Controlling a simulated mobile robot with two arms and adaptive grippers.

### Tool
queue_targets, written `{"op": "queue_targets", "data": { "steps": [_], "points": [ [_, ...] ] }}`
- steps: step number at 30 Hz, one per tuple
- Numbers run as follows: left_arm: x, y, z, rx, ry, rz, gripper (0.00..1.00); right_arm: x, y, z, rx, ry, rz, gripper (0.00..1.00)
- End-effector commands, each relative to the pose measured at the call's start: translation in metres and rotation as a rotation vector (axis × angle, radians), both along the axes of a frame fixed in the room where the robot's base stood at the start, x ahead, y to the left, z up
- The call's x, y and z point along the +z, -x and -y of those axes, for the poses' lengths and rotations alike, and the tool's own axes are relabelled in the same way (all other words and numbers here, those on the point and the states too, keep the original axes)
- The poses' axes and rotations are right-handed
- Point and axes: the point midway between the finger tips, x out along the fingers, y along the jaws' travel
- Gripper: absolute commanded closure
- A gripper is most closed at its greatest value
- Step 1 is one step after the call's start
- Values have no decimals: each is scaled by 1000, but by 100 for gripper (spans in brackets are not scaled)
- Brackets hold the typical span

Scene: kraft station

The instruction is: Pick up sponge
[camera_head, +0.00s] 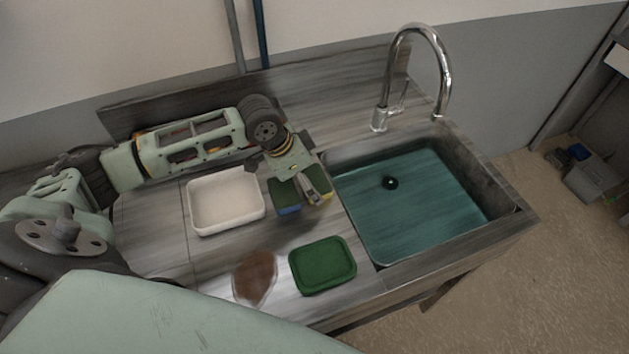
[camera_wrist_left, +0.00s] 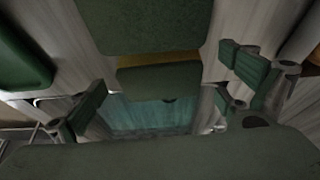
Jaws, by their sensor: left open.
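A sponge with a dark green top and blue side (camera_head: 285,197) lies on the counter right of the white tray. A second sponge, green with a yellow side (camera_head: 326,198), lies just right of it, partly hidden by my left gripper (camera_head: 312,192). My left gripper is open over this second sponge. In the left wrist view two green pads (camera_wrist_left: 145,25) (camera_wrist_left: 158,80) lie between the spread fingers, the lower one with a yellow band. Whether the fingers touch a sponge cannot be told. My right gripper is not in view.
A white tray (camera_head: 191,207) stands left of the sponges. A green tray (camera_head: 322,266) and a brown item (camera_head: 256,277) lie nearer. The teal sink (camera_head: 410,215) with a chrome faucet (camera_head: 381,105) is at the right. Bare counter lies between the sponges and the green tray.

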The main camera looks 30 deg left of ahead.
Motion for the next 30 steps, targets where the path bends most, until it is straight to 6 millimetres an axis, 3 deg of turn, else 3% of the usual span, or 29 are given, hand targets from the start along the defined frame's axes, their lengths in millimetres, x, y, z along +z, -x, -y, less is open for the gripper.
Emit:
{"op": "queue_targets", "data": {
  "steps": [2, 12, 23, 30],
  "points": [
    [0, 0, 0, 0, 0, 0, 5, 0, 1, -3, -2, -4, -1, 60],
    [1, 0, 0, 1, 0, 0, 35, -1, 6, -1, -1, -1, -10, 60],
    [2, 0, 0, 0, 1, 1, 36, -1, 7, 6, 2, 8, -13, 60],
    [20, -1, -1, 1, 1, 3, 36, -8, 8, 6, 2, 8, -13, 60]
  ]
}}
